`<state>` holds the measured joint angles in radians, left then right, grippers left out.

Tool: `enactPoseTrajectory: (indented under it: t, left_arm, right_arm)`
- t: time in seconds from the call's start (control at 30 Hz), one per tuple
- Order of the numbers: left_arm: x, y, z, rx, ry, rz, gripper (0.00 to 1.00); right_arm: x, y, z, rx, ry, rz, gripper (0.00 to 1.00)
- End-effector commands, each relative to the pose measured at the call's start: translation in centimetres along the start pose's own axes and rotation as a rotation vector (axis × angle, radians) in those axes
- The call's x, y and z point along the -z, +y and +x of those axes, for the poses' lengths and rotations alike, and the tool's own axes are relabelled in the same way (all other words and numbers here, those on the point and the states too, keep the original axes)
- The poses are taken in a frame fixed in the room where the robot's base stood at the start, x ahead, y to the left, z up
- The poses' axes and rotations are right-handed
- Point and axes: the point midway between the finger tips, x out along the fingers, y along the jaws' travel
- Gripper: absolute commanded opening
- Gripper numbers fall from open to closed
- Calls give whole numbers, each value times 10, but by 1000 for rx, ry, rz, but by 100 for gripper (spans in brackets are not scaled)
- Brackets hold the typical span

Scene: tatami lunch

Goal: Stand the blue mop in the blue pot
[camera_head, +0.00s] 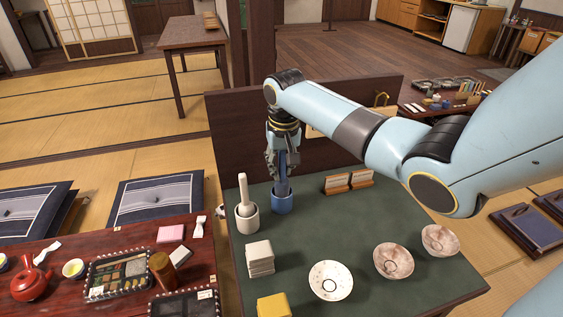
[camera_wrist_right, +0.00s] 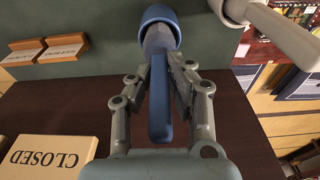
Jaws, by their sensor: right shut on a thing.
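The blue pot (camera_head: 283,206) stands on the green table top near its far edge. The blue mop (camera_head: 282,188) is upright, its lower end inside the pot's mouth. In the wrist view the blue mop (camera_wrist_right: 159,105) has its grey-blue end in the opening of the blue pot (camera_wrist_right: 163,14). Whether it touches the pot's bottom is hidden. My right gripper (camera_head: 281,165) is above the pot and shut on the mop; its two fingers also show in the wrist view (camera_wrist_right: 164,72), one on each side of the handle. My left gripper is in no view.
A white pot (camera_head: 246,221) with a white-handled tool stands close on the left. Wooden signs (camera_head: 348,182) are to the right and a dark panel (camera_head: 330,150) rises behind. Stacked pale blocks (camera_head: 260,262) and bowls (camera_head: 330,281) are nearer; the green middle is clear.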

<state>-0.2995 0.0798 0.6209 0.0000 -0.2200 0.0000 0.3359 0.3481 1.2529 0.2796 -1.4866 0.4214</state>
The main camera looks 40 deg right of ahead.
Motion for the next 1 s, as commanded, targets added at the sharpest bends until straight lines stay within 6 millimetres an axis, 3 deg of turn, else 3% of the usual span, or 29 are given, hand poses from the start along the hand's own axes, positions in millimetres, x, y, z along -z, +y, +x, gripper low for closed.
enactPoseTrajectory:
  t: [0.37,0.4,0.57,0.87,1.0]
  left_arm:
    - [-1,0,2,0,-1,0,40]
    - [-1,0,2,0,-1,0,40]
    - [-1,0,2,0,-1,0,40]
    - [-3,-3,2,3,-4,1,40]
    - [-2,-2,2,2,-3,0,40]
  right_arm:
    - [0,0,4,1,1,0,0]
    - [0,0,4,1,1,0,21]
    - [0,0,4,1,1,0,42]
    - [0,0,3,1,1,0,43]
    - [1,0,-12,2,3,-1,43]
